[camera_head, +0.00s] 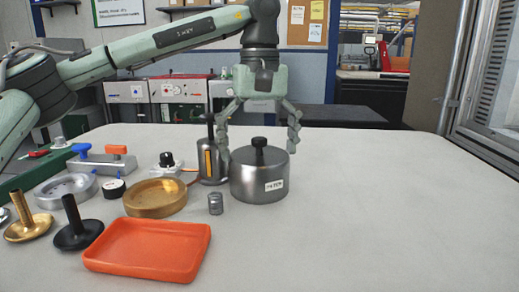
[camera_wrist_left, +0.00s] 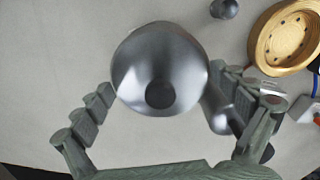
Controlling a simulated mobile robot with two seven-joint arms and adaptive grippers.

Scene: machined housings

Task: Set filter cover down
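The filter cover (camera_head: 259,180) is a grey metal cylinder with a black knob and a white label on its side. It is upright at the middle of the table in the head view, with its base at or very near the table top. It also shows from above in the wrist view (camera_wrist_left: 160,60). My left gripper (camera_head: 259,152) is above it, pointing down. My right gripper is not in view.
A dark bottle-shaped part (camera_head: 211,165) stands close behind left of the cover. A small grey cylinder (camera_head: 216,204) and a gold ring housing (camera_head: 155,198) are to its left. An orange tray (camera_head: 148,248) lies front left. The table's right side (camera_head: 400,210) is clear.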

